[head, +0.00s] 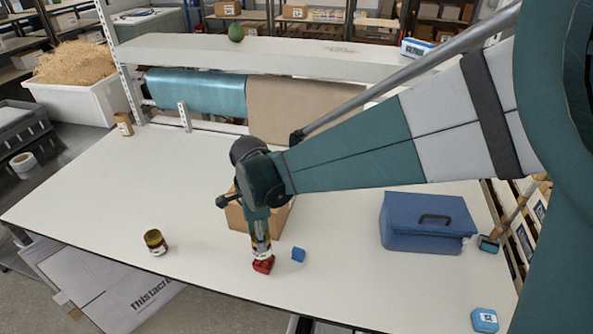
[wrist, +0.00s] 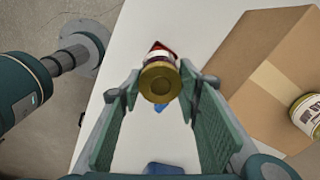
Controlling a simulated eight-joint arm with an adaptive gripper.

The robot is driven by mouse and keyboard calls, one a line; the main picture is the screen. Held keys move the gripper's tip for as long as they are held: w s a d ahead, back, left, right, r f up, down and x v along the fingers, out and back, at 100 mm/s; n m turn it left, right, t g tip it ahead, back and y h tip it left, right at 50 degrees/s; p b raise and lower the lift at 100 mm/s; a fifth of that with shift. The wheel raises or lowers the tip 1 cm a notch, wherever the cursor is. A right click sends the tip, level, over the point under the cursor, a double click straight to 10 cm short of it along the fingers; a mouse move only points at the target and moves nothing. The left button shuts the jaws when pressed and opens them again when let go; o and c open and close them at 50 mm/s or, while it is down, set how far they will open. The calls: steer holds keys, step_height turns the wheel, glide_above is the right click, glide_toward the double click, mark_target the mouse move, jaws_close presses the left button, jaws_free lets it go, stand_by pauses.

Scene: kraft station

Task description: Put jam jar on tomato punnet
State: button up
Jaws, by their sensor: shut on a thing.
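The jam jar (wrist: 160,79), with a gold lid and a pale label, is between my fingertips in the wrist view. My gripper (head: 261,240) is shut on it, pointing down; the jar (head: 262,249) partly shows below the fingers in the head view. The small red tomato punnet (head: 263,265) is on the table directly below the jar. In the wrist view the punnet (wrist: 157,46) shows just past the jar, mostly hidden by it. I cannot tell whether jar and punnet touch.
A cardboard box (head: 236,218) stands close behind my gripper. A small blue block (head: 298,254) lies right of the punnet. The left tabletop is mostly clear.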

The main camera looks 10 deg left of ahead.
steer(key=shift+f, duration=1.45)
steer(key=shift+f, duration=0.15)
steer(key=o, duration=1.4)
steer(key=shift+r, duration=0.2)
steer(key=shift+r, duration=6)
